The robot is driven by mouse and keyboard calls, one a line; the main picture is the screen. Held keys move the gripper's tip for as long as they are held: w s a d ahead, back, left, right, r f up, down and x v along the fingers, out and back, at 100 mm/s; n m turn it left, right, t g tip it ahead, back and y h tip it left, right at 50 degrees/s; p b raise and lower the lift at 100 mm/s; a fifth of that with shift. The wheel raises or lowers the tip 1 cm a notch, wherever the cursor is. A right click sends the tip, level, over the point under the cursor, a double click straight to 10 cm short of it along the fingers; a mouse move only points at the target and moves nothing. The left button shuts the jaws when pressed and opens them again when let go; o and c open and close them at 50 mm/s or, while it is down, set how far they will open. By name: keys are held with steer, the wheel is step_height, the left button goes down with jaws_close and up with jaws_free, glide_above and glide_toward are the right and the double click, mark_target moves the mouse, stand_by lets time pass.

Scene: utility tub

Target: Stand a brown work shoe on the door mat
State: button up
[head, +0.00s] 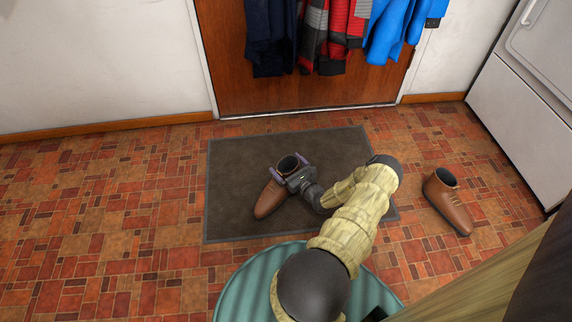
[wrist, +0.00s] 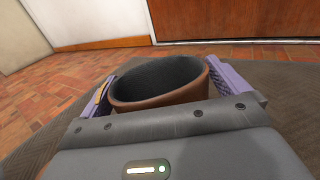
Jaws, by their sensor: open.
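A brown work shoe (head: 270,199) stands upright on the dark door mat (head: 235,160), its toe toward the lower left and its dark opening up. My gripper (head: 290,168) is at the shoe's ankle collar, with one purple finger on each side of it. In the wrist view the fingers flank the collar (wrist: 160,102), and the jaws are open. Whether either finger touches the shoe, I cannot tell. A second brown shoe (head: 449,206) stands upright on the tiled floor to the right of the mat.
Dark, red and blue garments (head: 335,35) hang in front of a brown door (head: 231,70) behind the mat. A white appliance (head: 530,90) stands at the right. A green ribbed tub (head: 240,290) is at the bottom. The tiled floor left of the mat is clear.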

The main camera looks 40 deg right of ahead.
steer(key=s+p, duration=0.5)
steer(key=s, duration=0.6)
steer(key=shift+a+p, duration=0.2)
steer(key=shift+p, duration=0.15)
steer(key=shift+r, duration=0.1)
steer(key=w+a+r+n+g+y, duration=0.2)
steer(key=a+r+n+g+y, duration=0.45)
steer(key=a+r+n, duration=0.25)
steer(key=w+a+r+n+g+y, duration=0.2)
steer(key=a+r+n+g+y, duration=0.3)
steer(key=a+r+n+g, duration=0.3)
steer(key=s+a+r+n+h, duration=0.3)
steer(key=r+n, duration=0.3)
steer(key=r, duration=0.2)
steer(key=s+a+r+n+h, duration=0.3)
steer(key=a+r+n+h, duration=0.1)
steer(key=a+r+n, duration=0.2)
steer(key=s+a+r+n+h, duration=0.3)
steer(key=r+n, duration=0.4)
steer(key=r, duration=0.3)
steer(key=shift+a+g+h, duration=0.45)
steer(key=shift+a, duration=0.45)
